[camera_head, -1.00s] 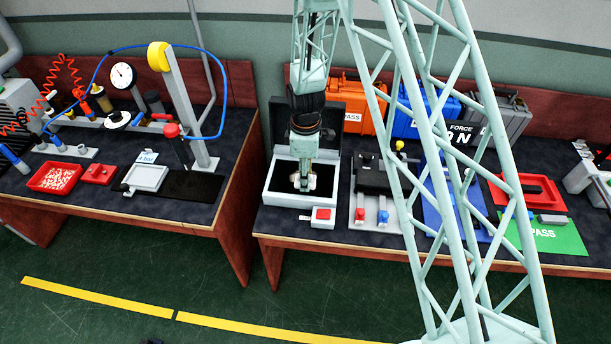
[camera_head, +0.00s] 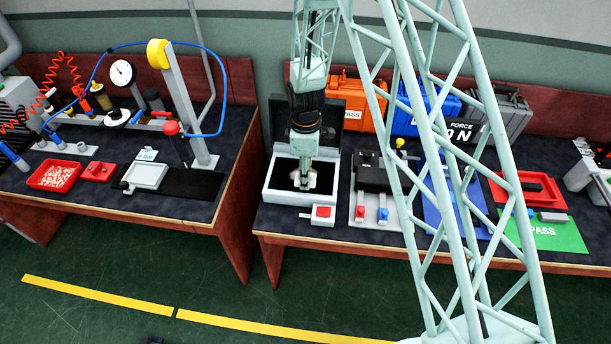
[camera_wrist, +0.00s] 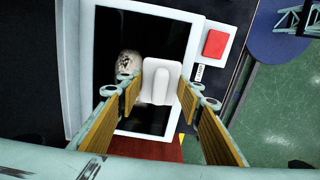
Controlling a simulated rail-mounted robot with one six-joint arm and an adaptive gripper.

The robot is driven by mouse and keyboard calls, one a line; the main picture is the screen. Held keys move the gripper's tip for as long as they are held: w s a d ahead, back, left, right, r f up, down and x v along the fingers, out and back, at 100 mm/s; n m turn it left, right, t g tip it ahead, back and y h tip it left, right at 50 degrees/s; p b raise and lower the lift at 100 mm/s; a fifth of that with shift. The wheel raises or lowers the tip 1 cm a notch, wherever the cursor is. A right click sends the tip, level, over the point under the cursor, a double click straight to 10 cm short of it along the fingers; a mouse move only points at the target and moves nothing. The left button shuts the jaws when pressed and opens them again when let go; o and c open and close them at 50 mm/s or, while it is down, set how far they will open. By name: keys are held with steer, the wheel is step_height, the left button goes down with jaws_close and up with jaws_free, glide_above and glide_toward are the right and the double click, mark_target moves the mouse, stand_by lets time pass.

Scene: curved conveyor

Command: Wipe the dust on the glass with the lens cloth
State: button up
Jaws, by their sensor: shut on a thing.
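The glass (camera_wrist: 110,35) is a dark, glossy panel inside a white-framed box; in the head view it lies in an open case (camera_head: 270,193) on the right bench. A pale round dust patch (camera_wrist: 130,66) with dark specks lies on it. The lens cloth (camera_wrist: 162,72), a white pad with a raised ridge, is between the fingertips of my gripper (camera_wrist: 160,92), right beside the dust patch. My gripper (camera_head: 304,178) is shut on the cloth, low inside the case. Whether the cloth touches the glass cannot be told.
A red button box (camera_head: 323,214) stands at the case's front right corner. The case's raised dark lid (camera_head: 333,112) is behind my gripper. A black device with two levers (camera_head: 370,180) is just right of the case. Orange, blue and grey cases line the back.

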steer(key=shift+f+b, duration=0.65)
steer(key=shift+f, duration=0.25)
stand_by(0.6)
steer(key=shift+w, duration=0.1)
steer(key=shift+w+d+r, duration=0.1)
steer(key=shift+w+d, duration=0.05)
steer(key=shift+w, duration=0.55)
steer(key=shift+w+d, duration=0.1)
steer(key=shift+w, duration=0.6)
steer(key=shift+w, duration=0.15)
steer(key=shift+w+d, duration=0.2)
steer(key=shift+w, duration=1.05)
steer(key=shift+w, duration=0.2)
steer(key=shift+w+d, duration=0.25)
steer(key=shift+w, duration=1.05)
steer(key=shift+w+a+r, duration=0.1)
steer(key=shift+w+a, duration=0.05)
